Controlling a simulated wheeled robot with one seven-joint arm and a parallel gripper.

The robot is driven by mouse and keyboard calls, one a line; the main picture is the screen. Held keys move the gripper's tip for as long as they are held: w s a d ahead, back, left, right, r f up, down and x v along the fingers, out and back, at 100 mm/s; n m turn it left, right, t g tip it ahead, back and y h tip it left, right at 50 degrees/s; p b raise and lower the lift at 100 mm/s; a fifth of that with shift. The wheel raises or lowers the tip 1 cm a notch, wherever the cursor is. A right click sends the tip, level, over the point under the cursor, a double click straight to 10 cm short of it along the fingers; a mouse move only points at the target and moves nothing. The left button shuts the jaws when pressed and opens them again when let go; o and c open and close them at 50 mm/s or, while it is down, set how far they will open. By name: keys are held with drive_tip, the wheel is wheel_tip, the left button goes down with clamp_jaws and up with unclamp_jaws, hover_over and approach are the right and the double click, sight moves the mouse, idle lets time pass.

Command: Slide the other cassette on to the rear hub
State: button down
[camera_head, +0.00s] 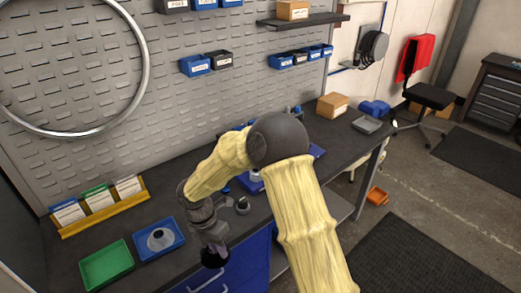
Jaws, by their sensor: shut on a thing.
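My gripper (214,247) hangs over the front edge of the dark workbench, pointing down, right of the blue tray. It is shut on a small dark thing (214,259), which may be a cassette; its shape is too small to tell. A grey round part with a raised centre (161,239), perhaps a cassette, lies in the blue tray (175,254). A small dark round part (243,206) stands on the bench to the right of my gripper. Small parts on a blue mat (318,151) are largely hidden behind my arm; I cannot make out the rear hub.
A green tray (106,265) lies left of the blue tray. A yellow card rack (105,215) stands behind them. A cardboard box (332,105) and a grey tray (367,125) are at the bench's far end. A wheel rim (146,60) hangs on the pegboard.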

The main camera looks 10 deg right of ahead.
drive_tip(key=w+d+f+m+t+y, duration=0.1)
drive_tip(key=w+d+f+m+y, duration=0.2)
drive_tip(key=d+m, duration=0.7)
drive_tip(key=w+d+f+m+t+y, duration=0.1)
drive_tip(key=w+d+f+m+y, duration=0.2)
drive_tip(key=m, duration=1.5)
drive_tip(key=w+d+f, duration=0.1)
drive_tip(key=d+f, duration=0.2)
drive_tip(key=d, duration=0.4)
drive_tip(key=shift+w, duration=0.4)
